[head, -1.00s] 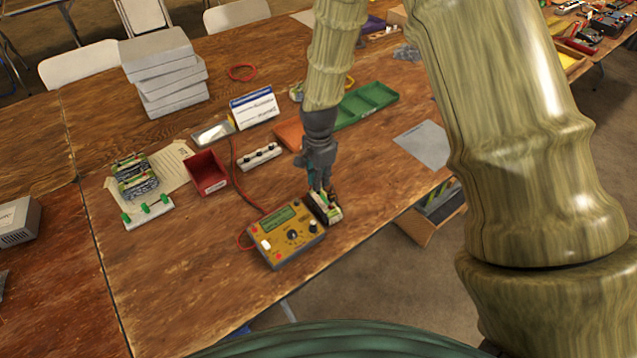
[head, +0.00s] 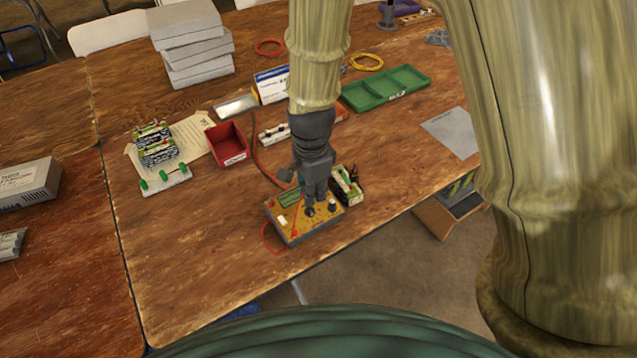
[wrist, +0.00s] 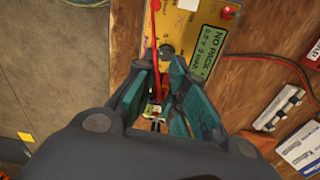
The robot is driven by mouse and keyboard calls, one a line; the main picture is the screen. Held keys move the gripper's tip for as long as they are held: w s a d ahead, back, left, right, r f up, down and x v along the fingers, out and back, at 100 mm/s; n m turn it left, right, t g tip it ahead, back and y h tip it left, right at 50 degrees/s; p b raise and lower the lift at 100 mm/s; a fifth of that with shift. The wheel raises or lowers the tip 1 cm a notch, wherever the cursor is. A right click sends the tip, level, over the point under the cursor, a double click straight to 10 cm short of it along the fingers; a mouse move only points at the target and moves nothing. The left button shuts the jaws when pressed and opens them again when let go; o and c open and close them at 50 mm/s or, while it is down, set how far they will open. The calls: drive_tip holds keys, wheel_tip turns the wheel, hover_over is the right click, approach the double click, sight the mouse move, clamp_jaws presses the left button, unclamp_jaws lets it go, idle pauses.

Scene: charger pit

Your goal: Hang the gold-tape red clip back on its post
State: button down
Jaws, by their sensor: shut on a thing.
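My gripper (head: 314,198) is shut above the yellow meter (head: 273,212). In the wrist view its teal fingers (wrist: 163,75) close around the end of a red lead (wrist: 155,45), where the red clip is mostly hidden. I cannot make out gold tape. A small green-and-white pack (head: 347,187) stands just right of the meter. Which post belongs to the clip is not clear.
A red bin (head: 228,146), a white rail with dark studs (head: 272,134) and a green tray (head: 387,92) lie behind. A white rail with green pegs (head: 165,180) is at left. The table front left is clear; its front edge is close to the meter.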

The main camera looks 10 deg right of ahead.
drive_tip(key=shift+s, duration=0.1)
idle(0.3)
wheel_tip(320, 180, up, 4)
drive_tip(key=p, duration=0.4)
drive_tip(key=shift+f, duration=0.15)
drive_tip(key=shift+a+n+p, duration=0.3)
drive_tip(key=shift+a, duration=0.05)
drive_tip(key=w+a+n+p, duration=0.1)
drive_tip(key=a+n, duration=0.2)
drive_tip(key=w+a+n+p, duration=0.2)
drive_tip(key=a, duration=0.1)
drive_tip(key=w+a+n+p, duration=0.1)
drive_tip(key=a+n, duration=0.2)
drive_tip(key=shift+w+n, duration=0.3)
drive_tip(key=shift+f, duration=0.2)
drive_tip(key=shift+f+b, duration=1.35)
drive_tip(key=shift+f, duration=2.05)
drive_tip(key=shift+f+p, duration=0.2)
drive_tip(key=shift+p, duration=0.3)
